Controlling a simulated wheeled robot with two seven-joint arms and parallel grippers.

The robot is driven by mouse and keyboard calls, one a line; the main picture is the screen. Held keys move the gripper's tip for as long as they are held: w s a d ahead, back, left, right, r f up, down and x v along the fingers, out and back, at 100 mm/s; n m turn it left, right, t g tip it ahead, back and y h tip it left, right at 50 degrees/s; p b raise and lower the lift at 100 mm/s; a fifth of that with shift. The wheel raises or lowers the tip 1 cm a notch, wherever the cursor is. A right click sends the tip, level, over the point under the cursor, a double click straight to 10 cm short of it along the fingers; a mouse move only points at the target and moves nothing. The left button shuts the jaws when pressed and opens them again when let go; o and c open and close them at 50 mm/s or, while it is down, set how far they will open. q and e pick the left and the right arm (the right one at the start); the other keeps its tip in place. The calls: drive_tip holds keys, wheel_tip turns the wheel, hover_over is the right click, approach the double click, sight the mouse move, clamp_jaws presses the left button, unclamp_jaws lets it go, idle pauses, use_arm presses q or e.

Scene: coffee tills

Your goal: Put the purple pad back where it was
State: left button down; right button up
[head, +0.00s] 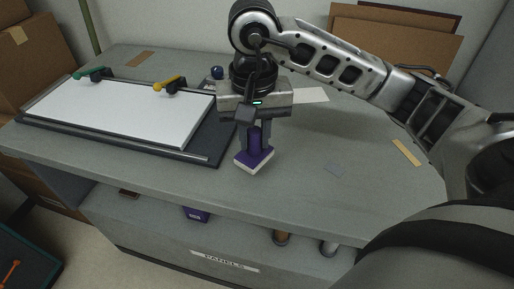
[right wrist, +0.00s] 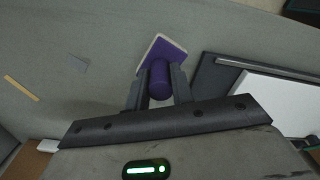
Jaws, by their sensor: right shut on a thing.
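The purple pad (head: 254,159) has an upright purple cylindrical handle, a purple block base and a white underside. My right gripper (head: 256,136) is shut on its handle, one finger on each side, and points down at the grey tabletop. The pad is right of the clamped panel, near the table's front edge. I cannot tell whether its white underside touches the table. The right wrist view also shows the pad (right wrist: 170,49) beyond the gripper (right wrist: 159,82), with the handle between the fingers. My left gripper is not in view.
A white panel (head: 130,108) lies on a dark board (head: 226,135), with a green clamp (head: 93,74) and a yellow clamp (head: 170,84). A purple holder (head: 196,214) and brown and grey round items sit on the shelf below. The grey tabletop (head: 330,150) right of the pad is mostly clear.

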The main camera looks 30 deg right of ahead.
sight(257, 147)
drive_tip(key=shift+d+f, duration=0.25)
drive_tip(key=shift+f, duration=0.05)
wheel_tip(257, 147, down, 2)
drive_tip(key=shift+d+f, duration=0.1)
drive_tip(key=shift+d, duration=0.05)
drive_tip(key=shift+f+p, duration=0.3)
drive_tip(key=shift+f, duration=0.25)
drive_tip(key=shift+w, duration=0.1)
drive_tip(key=shift+f+b, duration=0.3)
drive_tip(key=shift+b, duration=0.1)
drive_tip(key=o, duration=0.9)
drive_tip(key=shift+r, duration=0.15)
drive_tip(key=shift+o, duration=0.3)
drive_tip(key=shift+r+p, duration=0.35)
drive_tip(key=shift+p, duration=0.15)
wheel_tip(257, 147, up, 11)
drive_tip(key=shift+f+p, duration=0.2)
drive_tip(key=shift+p, duration=0.2)
drive_tip(key=shift+r, duration=0.55)
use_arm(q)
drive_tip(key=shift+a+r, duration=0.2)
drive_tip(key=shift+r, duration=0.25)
